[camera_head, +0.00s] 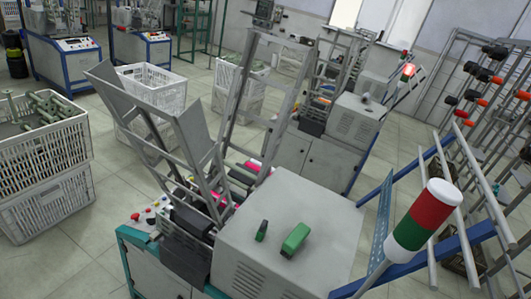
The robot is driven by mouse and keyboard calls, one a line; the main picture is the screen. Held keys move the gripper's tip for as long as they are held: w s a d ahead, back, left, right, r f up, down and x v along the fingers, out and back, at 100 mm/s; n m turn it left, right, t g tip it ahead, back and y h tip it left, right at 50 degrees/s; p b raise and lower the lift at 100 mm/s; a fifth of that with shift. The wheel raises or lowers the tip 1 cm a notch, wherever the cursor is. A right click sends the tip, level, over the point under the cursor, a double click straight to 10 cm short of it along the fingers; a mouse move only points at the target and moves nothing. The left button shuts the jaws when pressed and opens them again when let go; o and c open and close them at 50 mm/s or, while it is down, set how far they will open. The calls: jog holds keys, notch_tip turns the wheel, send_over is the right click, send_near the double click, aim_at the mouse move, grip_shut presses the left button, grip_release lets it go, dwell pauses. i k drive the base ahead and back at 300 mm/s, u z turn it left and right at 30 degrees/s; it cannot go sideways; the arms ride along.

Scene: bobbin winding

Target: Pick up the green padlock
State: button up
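Two green items lie on the grey flat top of the winding machine (290,205) in the lower middle. The larger is a bright green block (296,240). The smaller is a dark item with a green end (261,231), just left of it with a gap between. Both are too small to show a shackle clearly, so I cannot tell for certain which is the green padlock. My gripper is not in view, and nothing is seen touching either item.
A red, green and white signal lamp (426,218) rises right of the machine top. A slanted metal chute (155,115) and frame stand behind its left side. White crates (45,150) stand at left. A bobbin rack (470,115) is at right. Tiled floor is open at lower left.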

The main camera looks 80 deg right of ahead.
aim_at(261, 232)
jog(key=z, duration=0.15)
jog(key=i, duration=1.15)
jog(key=z, duration=3)
jog(key=k, duration=0.9)
jog(key=z, duration=0.2)
jog(key=i, duration=0.5)
jog(key=u, duration=0.05)
